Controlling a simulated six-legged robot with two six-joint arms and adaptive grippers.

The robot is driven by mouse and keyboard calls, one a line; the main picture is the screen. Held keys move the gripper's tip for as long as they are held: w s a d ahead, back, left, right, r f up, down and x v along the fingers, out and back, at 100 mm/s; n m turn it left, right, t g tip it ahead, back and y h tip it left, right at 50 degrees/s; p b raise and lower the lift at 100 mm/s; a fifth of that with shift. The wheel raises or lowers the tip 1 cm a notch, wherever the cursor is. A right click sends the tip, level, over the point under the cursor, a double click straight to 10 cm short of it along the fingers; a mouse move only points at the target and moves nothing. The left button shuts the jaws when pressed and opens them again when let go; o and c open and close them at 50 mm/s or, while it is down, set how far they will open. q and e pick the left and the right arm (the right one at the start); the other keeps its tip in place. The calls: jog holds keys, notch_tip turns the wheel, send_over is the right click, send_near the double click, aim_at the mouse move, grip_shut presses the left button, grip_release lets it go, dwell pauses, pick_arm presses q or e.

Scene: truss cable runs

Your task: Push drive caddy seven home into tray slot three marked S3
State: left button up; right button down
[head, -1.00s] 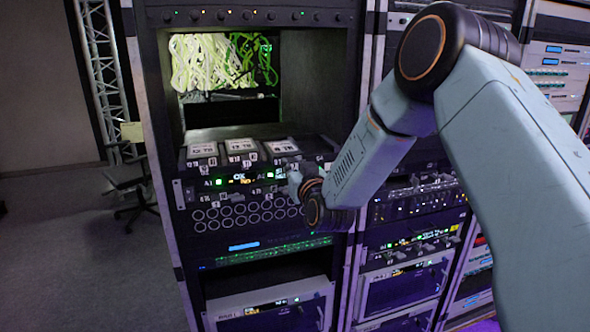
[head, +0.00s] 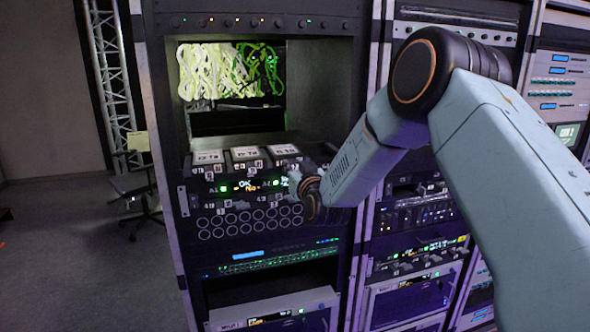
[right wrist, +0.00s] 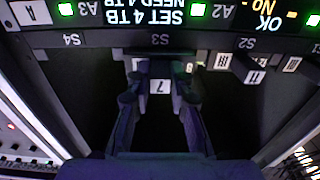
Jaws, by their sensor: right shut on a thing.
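In the right wrist view, which is upside down, my right gripper (right wrist: 159,103) is shut on drive caddy seven (right wrist: 160,87), whose white label shows a 7. The caddy lines up with the mark S3 (right wrist: 161,40) on the tray's front strip (right wrist: 110,40). Its far end meets the strip area; how deep it sits in the slot I cannot tell. In the head view my right gripper (head: 291,187) is small and dark at the right part of the tray front (head: 192,200), and the caddy is not clear there. My left gripper is not in view.
Beside slot three, slot two (right wrist: 247,44) has other numbered handles (right wrist: 252,72) close to my fingers. Pale and green cables (head: 220,72) hang in the bay above. Open floor (head: 70,250) lies left.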

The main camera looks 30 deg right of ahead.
jog(key=shift+w+r, duration=0.1)
jog(key=shift+w, duration=0.05)
jog(key=shift+w+d, duration=0.1)
jog(key=shift+w, duration=0.25)
jog(key=shift+w+b, duration=0.2)
jog(key=shift+b, duration=0.15)
jog(key=c, duration=1.1)
grip_release()
jog(key=shift+s, duration=0.15)
jog(key=shift+s, duration=0.25)
jog(key=v, duration=1.1)
jog(key=shift+s, duration=0.15)
